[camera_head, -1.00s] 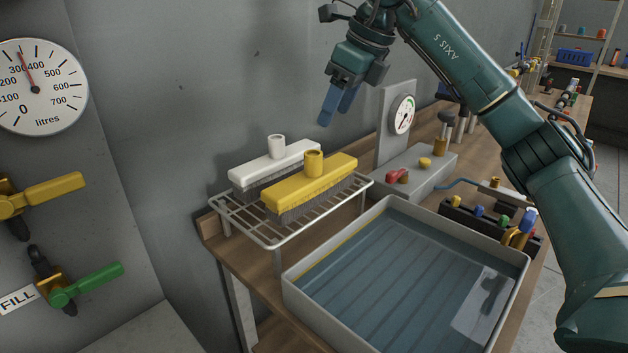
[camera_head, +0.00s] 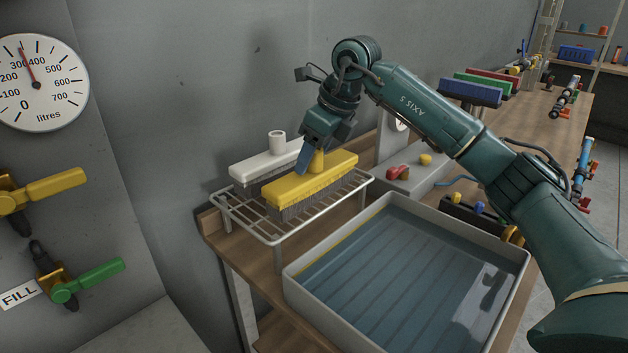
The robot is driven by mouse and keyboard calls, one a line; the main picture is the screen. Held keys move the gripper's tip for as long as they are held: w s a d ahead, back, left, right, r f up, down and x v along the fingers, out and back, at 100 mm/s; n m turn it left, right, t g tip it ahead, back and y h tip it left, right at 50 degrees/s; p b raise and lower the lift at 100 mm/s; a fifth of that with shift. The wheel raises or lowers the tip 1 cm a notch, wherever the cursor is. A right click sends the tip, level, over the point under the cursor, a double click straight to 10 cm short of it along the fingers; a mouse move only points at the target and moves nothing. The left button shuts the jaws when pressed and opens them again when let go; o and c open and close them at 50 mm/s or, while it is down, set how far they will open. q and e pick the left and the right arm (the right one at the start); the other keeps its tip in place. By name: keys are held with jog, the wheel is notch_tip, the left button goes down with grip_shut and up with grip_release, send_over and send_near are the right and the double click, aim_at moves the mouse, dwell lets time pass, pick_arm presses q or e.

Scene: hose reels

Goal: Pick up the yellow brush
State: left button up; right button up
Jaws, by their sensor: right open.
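The yellow brush (camera_head: 322,178) lies bristles down on a wire rack (camera_head: 277,238) at the left end of the bench. A round yellow stub stands on its top. A white brush (camera_head: 250,168) lies behind it on the same rack. My right gripper (camera_head: 309,162) is open and points down at the yellow brush's stub. One blue finger shows just left of the stub; the other finger is mostly hidden, so I cannot tell whether it touches. The left gripper is not in view.
A grey tray (camera_head: 290,287) of water stands right of the rack on the wooden bench. Behind it is a grey gauge block with red and yellow knobs (camera_head: 425,160). Blue, green and red brushes (camera_head: 470,92) stand farther back. A wall panel with valve levers (camera_head: 55,188) is at left.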

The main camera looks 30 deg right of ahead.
jog(key=shift+c, duration=0.6)
grip_shut()
